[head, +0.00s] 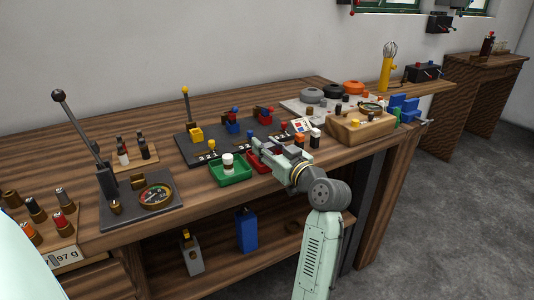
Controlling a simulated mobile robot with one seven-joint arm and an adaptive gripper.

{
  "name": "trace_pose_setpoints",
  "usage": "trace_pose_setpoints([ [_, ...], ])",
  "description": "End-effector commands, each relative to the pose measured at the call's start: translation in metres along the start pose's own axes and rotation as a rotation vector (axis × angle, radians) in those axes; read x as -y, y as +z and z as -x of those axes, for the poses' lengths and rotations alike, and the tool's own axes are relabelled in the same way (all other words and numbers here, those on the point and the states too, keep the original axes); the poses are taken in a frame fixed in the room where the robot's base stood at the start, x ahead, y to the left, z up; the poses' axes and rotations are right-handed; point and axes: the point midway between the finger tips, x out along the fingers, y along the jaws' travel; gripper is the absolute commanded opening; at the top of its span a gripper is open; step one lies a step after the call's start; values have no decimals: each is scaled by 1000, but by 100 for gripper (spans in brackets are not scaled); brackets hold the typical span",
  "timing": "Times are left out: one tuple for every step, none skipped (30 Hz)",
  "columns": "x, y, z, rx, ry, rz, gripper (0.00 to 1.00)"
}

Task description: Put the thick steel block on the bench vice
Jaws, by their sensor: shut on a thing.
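My gripper (264,149) is low at the red tray (254,163), near the front edge of the bench. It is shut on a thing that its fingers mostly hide. I cannot make out whether this is the thick steel block, and I cannot pick that block out elsewhere. The blue bench vice (404,107) is at the right end of the bench, well to the right of my gripper and apart from it.
A green tray (231,173) with a white jar stands left of the red tray. A wooden block (361,127) with small parts stands between my gripper and the vice. A dark board (190,150) with coloured parts lies behind the trays. A tall lever (82,135) rises at left.

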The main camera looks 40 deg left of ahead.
Motion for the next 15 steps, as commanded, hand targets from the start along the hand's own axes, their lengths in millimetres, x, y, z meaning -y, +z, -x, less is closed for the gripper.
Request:
trace_pose_setpoints([
  [0, 0, 0, 0, 0, 0, 13],
  [0, 0, 0, 0, 0, 0, 11],
  [0, 0, 0, 0, 0, 0, 9],
  [0, 0, 0, 0, 0, 0, 7],
  [0, 0, 0, 0, 0, 0, 5],
  [0, 0, 0, 0, 0, 0, 2],
  [0, 0, 0, 0, 0, 0, 0],
  [0, 0, 0, 0, 0, 0, 0],
  [0, 0, 0, 0, 0, 0, 0],
  [0, 0, 0, 0, 0, 0, 0],
  [0, 0, 0, 0, 0, 0, 0],
  [0, 0, 0, 0, 0, 0, 0],
  [0, -2, 0, -3, 0, 1, 0],
  [0, -2, 0, -3, 0, 1, 0],
  [0, -2, 0, -3, 0, 1, 0],
])
